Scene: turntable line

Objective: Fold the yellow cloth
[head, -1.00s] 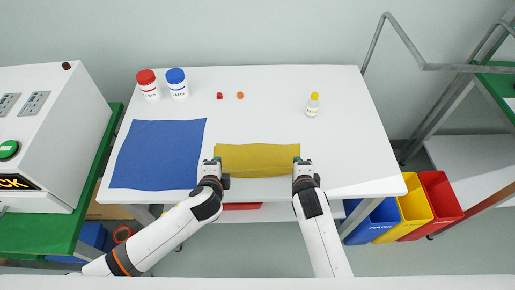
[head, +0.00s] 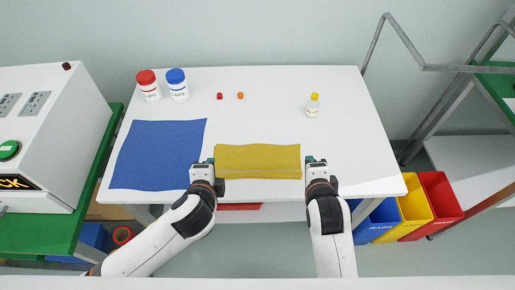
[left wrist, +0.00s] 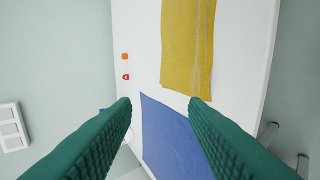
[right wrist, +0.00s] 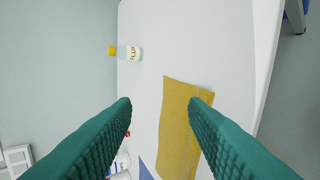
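The yellow cloth (head: 258,161) lies as a wide, short rectangle near the front middle of the white table; its upper edge is slightly wavy. It also shows in the left wrist view (left wrist: 187,45) and the right wrist view (right wrist: 180,130). My left gripper (head: 204,162) is just off the cloth's left end, by the blue cloth's right edge. My right gripper (head: 314,160) is just off the cloth's right end. In the wrist views the green fingers of the left gripper (left wrist: 160,105) and of the right gripper (right wrist: 160,105) stand wide apart with nothing between them.
A blue cloth (head: 158,153) lies flat to the left. A red-capped jar (head: 149,88) and a blue-capped jar (head: 178,88) stand at the back left. Two small caps, red (head: 220,97) and orange (head: 240,96), and a yellow-capped bottle (head: 313,104) are farther back. The table's right side is clear.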

